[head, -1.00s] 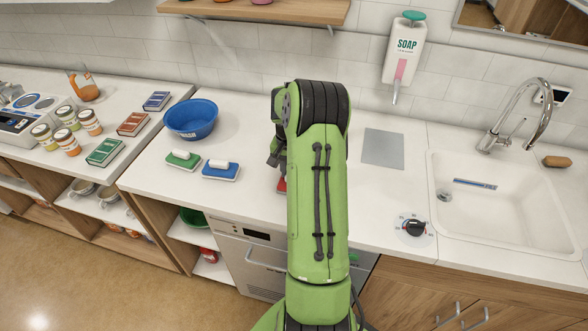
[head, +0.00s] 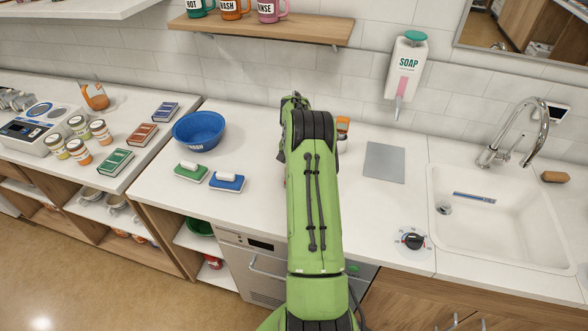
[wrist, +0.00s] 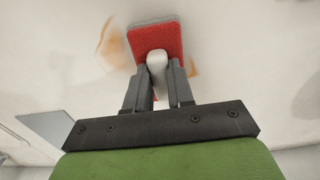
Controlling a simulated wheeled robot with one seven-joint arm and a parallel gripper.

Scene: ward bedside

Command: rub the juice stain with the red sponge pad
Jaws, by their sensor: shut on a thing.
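In the wrist view, my gripper (wrist: 158,78) is shut on the pale handle of the red sponge pad (wrist: 155,40). The pad has a red face and a grey edge. The juice stain (wrist: 107,40) shows as a brownish-orange mark left of the pad, with another part visible at its right. The pad overlaps the stain's middle in this view and hides it. I cannot tell whether the pad touches the white surface. In the head view, my arm hides the gripper, the pad and the stain.
A blue bowl (head: 199,130), a green pad (head: 190,172) and a blue pad (head: 227,181) stand left of my arm. An orange-topped container (head: 342,128) is close to its right. A grey plate (head: 384,162) and the sink (head: 500,220) lie further right.

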